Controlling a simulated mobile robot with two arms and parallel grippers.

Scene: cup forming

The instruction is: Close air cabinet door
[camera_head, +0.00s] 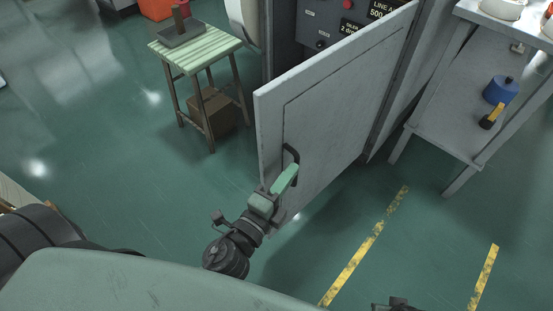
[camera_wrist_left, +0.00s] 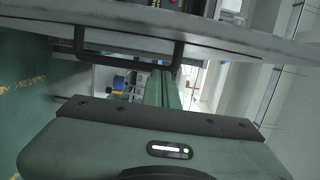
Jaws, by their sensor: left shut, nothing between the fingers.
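The grey air cabinet door (camera_head: 335,105) stands open, swung out from the cabinet (camera_head: 318,32) toward me. Its dark bar handle (camera_head: 291,153) is near the door's free edge and also crosses the upper part of the left wrist view (camera_wrist_left: 125,64). My left gripper (camera_head: 286,179), with green fingers, is at the handle's lower end, close to the door face. Its fingers (camera_wrist_left: 162,88) are shut together with nothing between them, their tips by the handle bar. I cannot tell whether they touch it. My right gripper's fingers are not visible; only a dark part of mine shows at the bottom edge.
A small green-topped table (camera_head: 195,48) stands left of the cabinet, with a cardboard box (camera_head: 211,112) under it. A grey bench (camera_head: 440,125) with a blue container (camera_head: 500,90) stands to the right. Green floor with yellow stripes (camera_head: 352,270) is clear in front of the door.

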